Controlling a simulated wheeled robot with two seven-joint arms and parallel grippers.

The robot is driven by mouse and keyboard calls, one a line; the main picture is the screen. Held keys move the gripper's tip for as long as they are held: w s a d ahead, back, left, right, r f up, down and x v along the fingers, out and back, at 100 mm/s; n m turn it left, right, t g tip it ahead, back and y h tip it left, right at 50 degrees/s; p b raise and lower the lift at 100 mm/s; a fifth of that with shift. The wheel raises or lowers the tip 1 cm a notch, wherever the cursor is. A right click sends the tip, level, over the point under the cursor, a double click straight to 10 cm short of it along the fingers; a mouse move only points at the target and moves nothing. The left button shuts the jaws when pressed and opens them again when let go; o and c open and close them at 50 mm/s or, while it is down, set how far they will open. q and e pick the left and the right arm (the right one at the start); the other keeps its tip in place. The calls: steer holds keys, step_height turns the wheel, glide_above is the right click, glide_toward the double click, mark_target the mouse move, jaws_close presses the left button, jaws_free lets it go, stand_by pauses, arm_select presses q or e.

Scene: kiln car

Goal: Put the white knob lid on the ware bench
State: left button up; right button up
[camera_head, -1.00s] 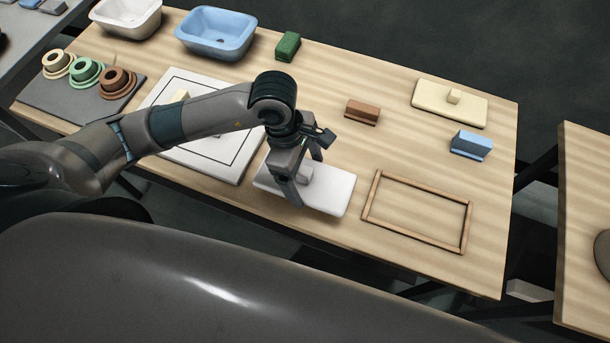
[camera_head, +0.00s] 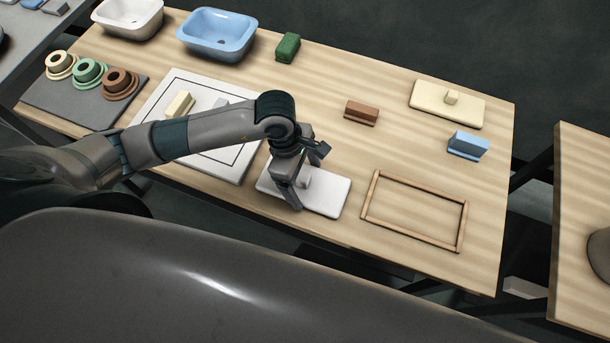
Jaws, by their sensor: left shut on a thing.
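The white knob lid (camera_head: 328,196) is a flat rounded slab with a small block knob, over the front middle of the pale wooden bench top (camera_head: 405,155). My left gripper (camera_head: 301,190) comes down from above and is shut on its knob, which is partly hidden by the fingers. The lid looks level and very low over the wood; I cannot tell whether it touches. My right gripper is not in view.
A thin wooden frame (camera_head: 413,245) lies right of the lid. A white outlined board (camera_head: 235,172) lies left. Behind are a brown block (camera_head: 361,112), a cream knob lid (camera_head: 425,103), a blue block (camera_head: 467,145), a green block (camera_head: 288,47) and a blue basin (camera_head: 218,38).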

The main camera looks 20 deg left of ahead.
arm_select(q)
steer(key=shift+w+f, duration=0.1)
steer(key=shift+f, duration=0.05)
steer(key=o, duration=1.7)
steer(key=shift+r, duration=0.4)
steer(key=shift+b+v, duration=1.95)
steer(key=shift+v, duration=3.8)
